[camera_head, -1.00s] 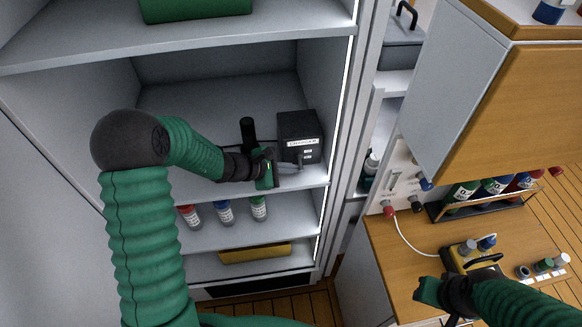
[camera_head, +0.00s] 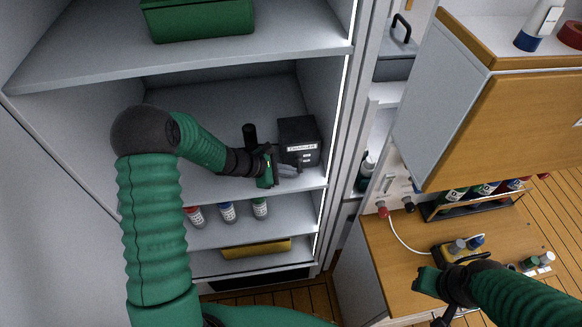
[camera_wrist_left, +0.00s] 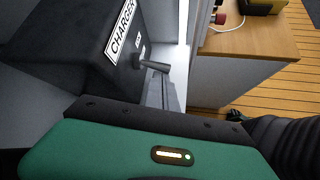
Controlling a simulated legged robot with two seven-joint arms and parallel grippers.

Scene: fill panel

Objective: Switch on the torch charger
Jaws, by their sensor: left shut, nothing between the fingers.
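The charger (camera_head: 300,142) is a black box with a white "CHARGER" label, on the middle shelf of the cabinet. The left wrist view shows it close up (camera_wrist_left: 75,45). A small dark lever switch (camera_wrist_left: 152,66) sticks out of its labelled face. My left gripper (camera_head: 288,171) is shut and empty, just in front of and below the charger's face. I cannot tell whether it touches the lever. An upright black cylinder (camera_head: 249,134) stands left of the charger, partly behind my gripper. My right gripper (camera_head: 428,283) is over the wooden counter, its fingers unclear.
The shelf below holds small bottles (camera_head: 227,211), and a yellow case (camera_head: 255,248) lies lower. A green box (camera_head: 197,17) sits on the shelf above. The cabinet's right side post (camera_head: 340,130) is close to the charger. A yellow device (camera_head: 458,252) stands on the counter (camera_head: 385,262).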

